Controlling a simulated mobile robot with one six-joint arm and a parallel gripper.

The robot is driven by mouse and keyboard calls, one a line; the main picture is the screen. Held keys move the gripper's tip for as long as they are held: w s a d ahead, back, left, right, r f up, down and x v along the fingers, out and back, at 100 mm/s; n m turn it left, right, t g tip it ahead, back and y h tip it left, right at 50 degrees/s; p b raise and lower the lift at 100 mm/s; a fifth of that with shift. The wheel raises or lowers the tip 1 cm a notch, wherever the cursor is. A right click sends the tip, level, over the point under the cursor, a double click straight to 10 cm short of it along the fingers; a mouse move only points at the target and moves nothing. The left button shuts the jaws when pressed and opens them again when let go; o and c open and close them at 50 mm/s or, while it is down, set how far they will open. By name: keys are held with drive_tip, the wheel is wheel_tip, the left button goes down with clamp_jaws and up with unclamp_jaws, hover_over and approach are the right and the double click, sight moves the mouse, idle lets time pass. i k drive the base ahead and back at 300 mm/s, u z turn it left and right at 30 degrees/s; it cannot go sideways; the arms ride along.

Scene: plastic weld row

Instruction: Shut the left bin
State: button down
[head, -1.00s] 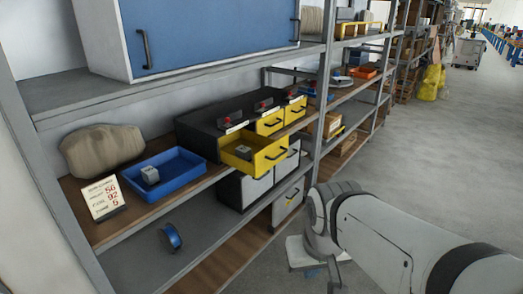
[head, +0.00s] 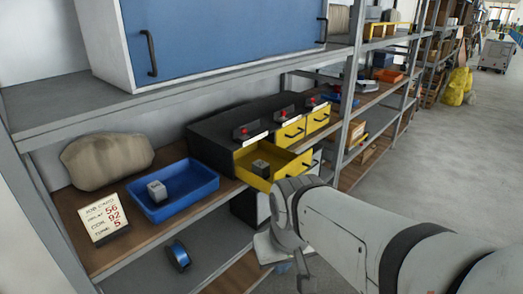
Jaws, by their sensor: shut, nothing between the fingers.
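The left bin (head: 250,174) is a yellow drawer in a dark cabinet (head: 213,137) on the middle shelf. It is pulled out, with a small grey block (head: 260,168) inside. My arm covers the lower right of its front. The other yellow bins, the middle one (head: 290,133) and the right one (head: 318,120), are shut. My arm's bend (head: 290,195) shows just in front of the open bin, and a link hangs down below it. I cannot make out my gripper's fingers. I cannot tell whether the arm touches the bin.
A blue tray (head: 208,184) with a grey block stands left of the cabinet, beside a number card (head: 101,221) and a tan sack (head: 105,162). A shelf post (head: 347,105) rises right of the cabinet. The aisle floor at right is open.

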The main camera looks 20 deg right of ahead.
sight(283, 163)
drive_tip(key=z, duration=0.15)
drive_tip(key=i, duration=0.85)
drive_tip(key=z, duration=0.1)
